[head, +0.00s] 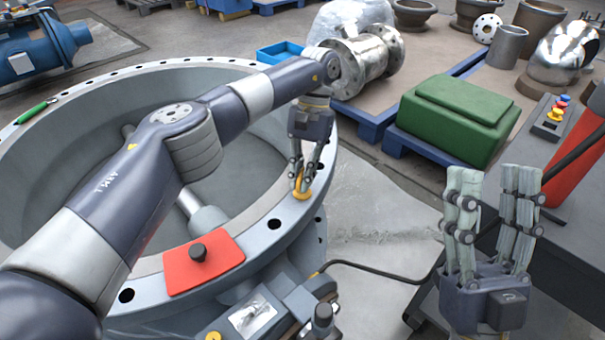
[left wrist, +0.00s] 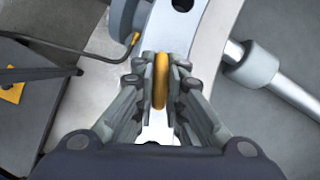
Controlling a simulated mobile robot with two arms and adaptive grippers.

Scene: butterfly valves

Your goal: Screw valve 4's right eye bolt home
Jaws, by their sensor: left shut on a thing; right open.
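The large grey valve ring (head: 300,217) with bolt holes around its flange fills the left and middle of the head view. A yellow eye bolt (head: 302,191) stands on the right side of the flange. My left gripper (head: 303,184) points down over it and is shut on its ring. In the left wrist view the eye bolt (left wrist: 160,80) shows edge-on between the fingers of my left gripper (left wrist: 165,85). Its thread and seat are hidden. My right gripper (head: 492,205) is open and empty at the right, pointing up, away from the valve. I see no valve number.
A red plate (head: 215,264) with a black knob lies on the near flange. A green screwdriver (head: 36,112) lies on the far left rim. A black cable (head: 385,271) runs from the valve's near side. A green case (head: 462,115) on a blue pallet stands beyond.

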